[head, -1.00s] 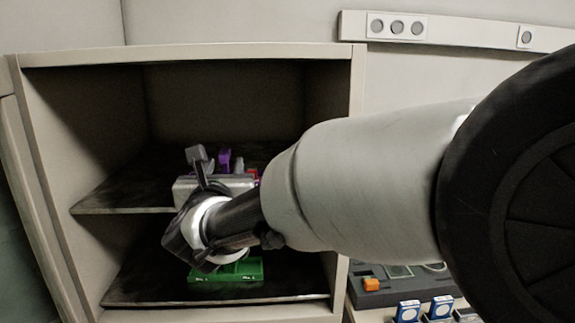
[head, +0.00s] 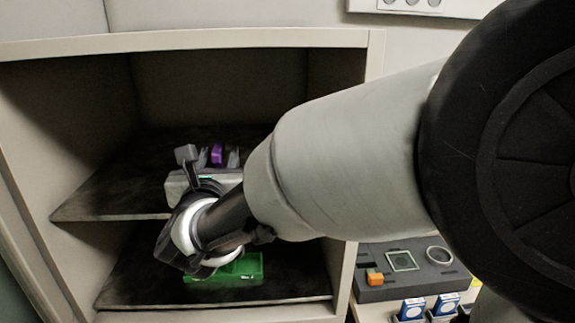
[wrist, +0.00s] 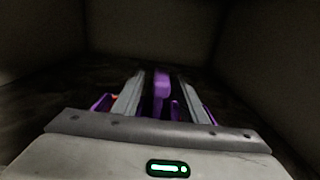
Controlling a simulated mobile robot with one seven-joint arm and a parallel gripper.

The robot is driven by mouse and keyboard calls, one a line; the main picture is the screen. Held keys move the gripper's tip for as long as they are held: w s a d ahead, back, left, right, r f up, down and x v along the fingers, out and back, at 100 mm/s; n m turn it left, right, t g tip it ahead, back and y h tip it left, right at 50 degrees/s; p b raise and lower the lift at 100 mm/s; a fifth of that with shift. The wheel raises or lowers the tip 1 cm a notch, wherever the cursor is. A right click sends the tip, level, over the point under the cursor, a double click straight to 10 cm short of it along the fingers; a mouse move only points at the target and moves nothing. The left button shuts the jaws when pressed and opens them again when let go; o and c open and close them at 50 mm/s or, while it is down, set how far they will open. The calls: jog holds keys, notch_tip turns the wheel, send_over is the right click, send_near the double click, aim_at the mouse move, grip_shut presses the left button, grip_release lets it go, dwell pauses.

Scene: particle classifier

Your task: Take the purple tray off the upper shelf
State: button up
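The purple tray shows in the head view mainly as its upright purple handle (head: 216,154), above the upper shelf (head: 110,198). My gripper (head: 210,156) reaches into the cabinet over this shelf. In the wrist view, my gripper (wrist: 163,95) is open, with one finger on each side of the purple handle (wrist: 161,86) and a visible gap on both sides. Purple tray edges (wrist: 201,112) show low beside the fingers. The gripper body and my wrist hide most of the tray.
A green tray (head: 235,270) sits on the lower shelf (head: 130,286). The cabinet side walls and top edge (head: 200,40) surround my arm.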

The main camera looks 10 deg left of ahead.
grip_shut()
jog(key=shift+r, duration=0.1)
